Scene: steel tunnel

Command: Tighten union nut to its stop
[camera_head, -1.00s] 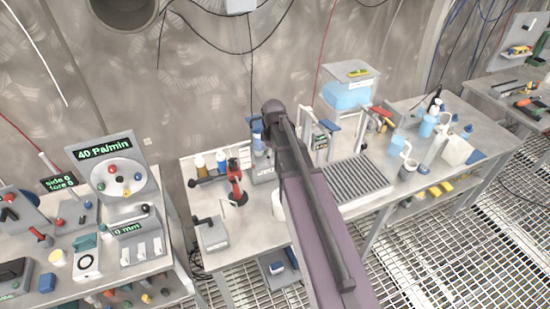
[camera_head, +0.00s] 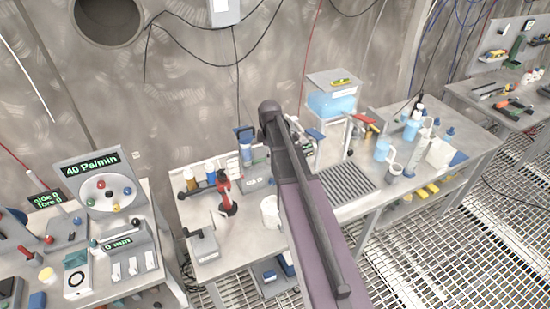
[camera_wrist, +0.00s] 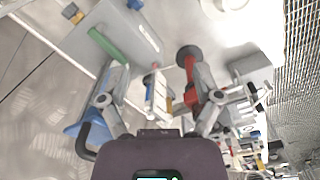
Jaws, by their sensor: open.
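I cannot make out the union nut for certain in either view. In the wrist view my gripper (camera_wrist: 160,70) is open, with its two grey fingers spread apart. A small whitish upright part (camera_wrist: 156,95) shows in the gap between them, and I cannot tell whether it is touched. A red lever-like part (camera_wrist: 190,72) with a dark round end is close to the right finger. A blue part (camera_wrist: 84,128) lies beside the left finger. In the head view my arm hides the gripper and part of the bench behind it.
The steel bench (camera_head: 237,240) holds a red-and-black tool (camera_head: 226,192), a white cup (camera_head: 270,212), a ribbed tray (camera_head: 348,185) and a blue-filled tank (camera_head: 332,103). A panel reading 40 Pa/min (camera_head: 94,166) stands on the left bench. Grating floor (camera_head: 425,245) is open at front right.

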